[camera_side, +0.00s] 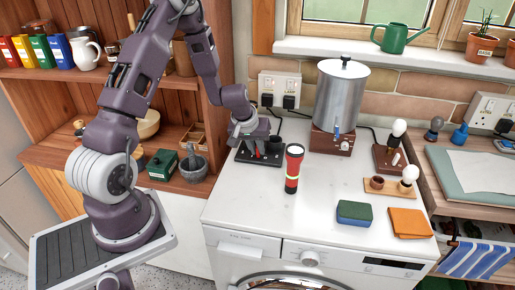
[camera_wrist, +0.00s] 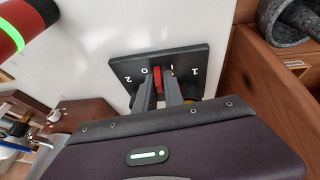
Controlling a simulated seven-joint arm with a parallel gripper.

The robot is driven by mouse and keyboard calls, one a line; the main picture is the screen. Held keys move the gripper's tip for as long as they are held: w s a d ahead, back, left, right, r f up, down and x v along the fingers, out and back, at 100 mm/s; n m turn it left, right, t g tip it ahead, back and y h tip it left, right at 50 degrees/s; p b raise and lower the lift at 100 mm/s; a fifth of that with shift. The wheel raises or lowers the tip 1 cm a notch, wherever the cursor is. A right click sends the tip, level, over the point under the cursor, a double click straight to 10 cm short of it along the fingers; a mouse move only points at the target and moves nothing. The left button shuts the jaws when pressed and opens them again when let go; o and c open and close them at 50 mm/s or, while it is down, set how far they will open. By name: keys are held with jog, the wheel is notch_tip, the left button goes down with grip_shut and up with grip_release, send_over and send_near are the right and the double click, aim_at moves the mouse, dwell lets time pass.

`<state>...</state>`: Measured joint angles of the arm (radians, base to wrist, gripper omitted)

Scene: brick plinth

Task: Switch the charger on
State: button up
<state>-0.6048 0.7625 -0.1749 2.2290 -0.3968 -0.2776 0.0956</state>
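The charger (camera_side: 243,158) is a black unit at the back left of the white worktop, partly hidden by my gripper. In the wrist view its black plate (camera_wrist: 187,60) carries the white marks 2, 0 and 1. A red switch lever (camera_wrist: 157,76) stands near the 0 mark. My gripper (camera_wrist: 160,82) points down at the plate, its two dark fingers on either side of the red lever. A narrow gap shows between the fingers. I cannot tell whether they press on the lever. In the side view my gripper (camera_side: 257,147) is low over the charger.
A red and black torch (camera_side: 292,168) stands upright just right of the charger. A metal urn (camera_side: 341,95) is behind it. A stone mortar (camera_side: 193,168) is to the left. A sponge (camera_side: 354,213) and orange cloth (camera_side: 409,222) lie at front right. The front left worktop is clear.

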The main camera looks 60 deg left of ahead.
jog(key=shift+o, duration=1.3)
jog(key=v, duration=0.7)
jog(key=shift+r, duration=0.1)
jog(key=s+d+r+m+t+h, duration=0.1)
jog(key=s+d+r+m, duration=0.25)
jog(key=d+r, duration=0.35)
jog(key=s+d+r+m+h, duration=0.1)
jog(key=s+d+r+m, duration=0.1)
jog(key=s+d+r, duration=0.4)
jog(key=s+d+r+m, duration=0.2)
jog(key=s+d+r, duration=0.1)
jog(key=s, duration=0.3)
jog(key=s+d+r+m, duration=0.2)
jog(key=s+d+r, duration=0.1)
jog(key=s, duration=0.4)
jog(key=shift+s, duration=0.2)
